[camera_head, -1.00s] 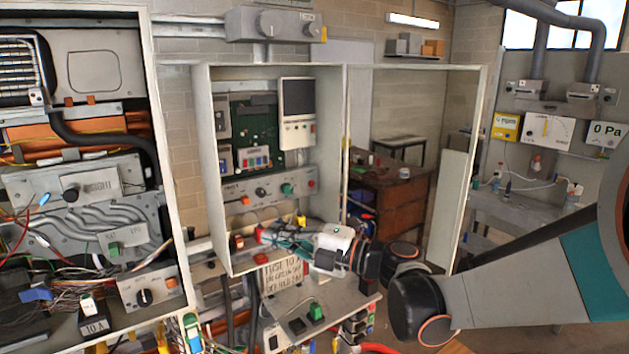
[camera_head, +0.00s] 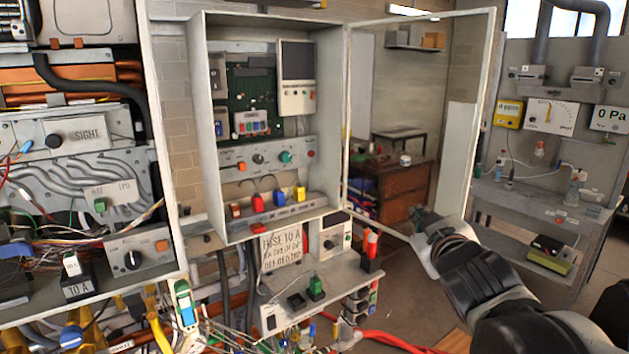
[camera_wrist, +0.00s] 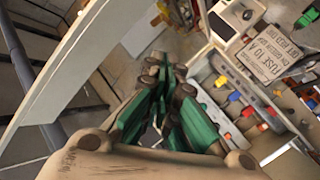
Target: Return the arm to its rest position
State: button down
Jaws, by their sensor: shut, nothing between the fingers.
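My gripper (camera_head: 424,219) is in front of the open cabinet door at the right of the middle in the head view, clear of the panel and the small bench. My arm comes in from the lower right. In the wrist view my gripper (camera_wrist: 165,90) shows its green and brown fingers close together, with nothing held. The open cabinet (camera_head: 203,130) stands to the left of my gripper, with a green circuit board, a knob panel and several coloured plugs inside.
The glass cabinet door (camera_head: 487,110) stands open just behind my gripper. A small bench (camera_head: 345,285) with a green switch and a red-topped part lies left of and below it. A grey side table (camera_head: 530,205) is at the right. Red hose (camera_head: 390,338) runs along the floor.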

jog(key=s+f+m+g+y+b, duration=0.1)
jog(key=s+f+m+g+b, duration=0.3)
jog(key=s+f+g, duration=0.5)
jog(key=s+f+m, duration=0.1)
jog(key=s+f, duration=1)
jog(key=f, duration=0.2)
jog(key=shift+a+m, duration=0.25)
jog(key=shift+m, duration=0.15)
jog(key=shift+s, duration=0.1)
